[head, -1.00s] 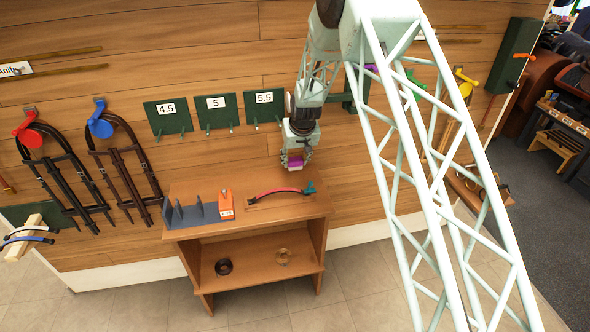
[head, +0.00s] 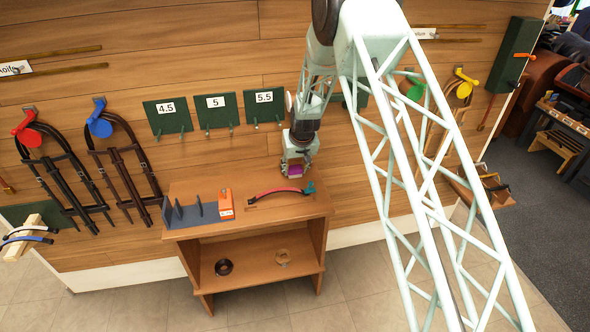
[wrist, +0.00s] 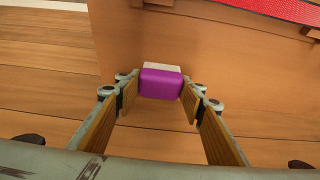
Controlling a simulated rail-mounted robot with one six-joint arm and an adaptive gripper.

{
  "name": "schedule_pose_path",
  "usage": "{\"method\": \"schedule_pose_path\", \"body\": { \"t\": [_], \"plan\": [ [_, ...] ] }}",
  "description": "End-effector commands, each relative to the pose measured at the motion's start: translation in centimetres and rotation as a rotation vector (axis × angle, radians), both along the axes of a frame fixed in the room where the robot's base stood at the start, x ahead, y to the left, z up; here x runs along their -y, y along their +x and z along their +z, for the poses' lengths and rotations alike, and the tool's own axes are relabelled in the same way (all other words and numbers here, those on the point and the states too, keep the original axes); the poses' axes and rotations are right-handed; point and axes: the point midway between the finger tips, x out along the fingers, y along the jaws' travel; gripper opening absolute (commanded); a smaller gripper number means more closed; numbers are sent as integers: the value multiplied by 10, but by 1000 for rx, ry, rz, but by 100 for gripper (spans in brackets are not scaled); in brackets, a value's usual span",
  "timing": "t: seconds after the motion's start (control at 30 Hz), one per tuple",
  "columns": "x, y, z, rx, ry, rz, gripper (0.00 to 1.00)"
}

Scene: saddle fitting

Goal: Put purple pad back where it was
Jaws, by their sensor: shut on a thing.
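The purple pad (wrist: 160,84) is a small block with a pale layer on its far side. In the wrist view it sits between the two fingertips of my gripper (wrist: 161,92), which is shut on it. In the head view my gripper (head: 297,168) hangs just above the back right part of the wooden bench top (head: 262,222), and the purple pad shows (head: 296,170) below its fingers. I cannot tell whether the pad touches the bench. In the wrist view the bench top (wrist: 230,60) lies behind the pad.
Several green peg boards (head: 216,108) hang on the wall above. The lower shelf holds two rolls (head: 223,267).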

Motion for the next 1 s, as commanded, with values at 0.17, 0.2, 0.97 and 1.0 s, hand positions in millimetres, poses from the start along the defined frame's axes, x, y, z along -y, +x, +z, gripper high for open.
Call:
{"method": "schedule_pose_path", "body": {
  "t": [0.17,0.2,0.97,1.0],
  "plan": [
    [0,0,-2,0,0,0,46],
    [0,0,-1,0,0,0,50],
    [2,-6,17,0,0,0,50],
    [2,-7,21,1,0,0,50]
  ]
}}
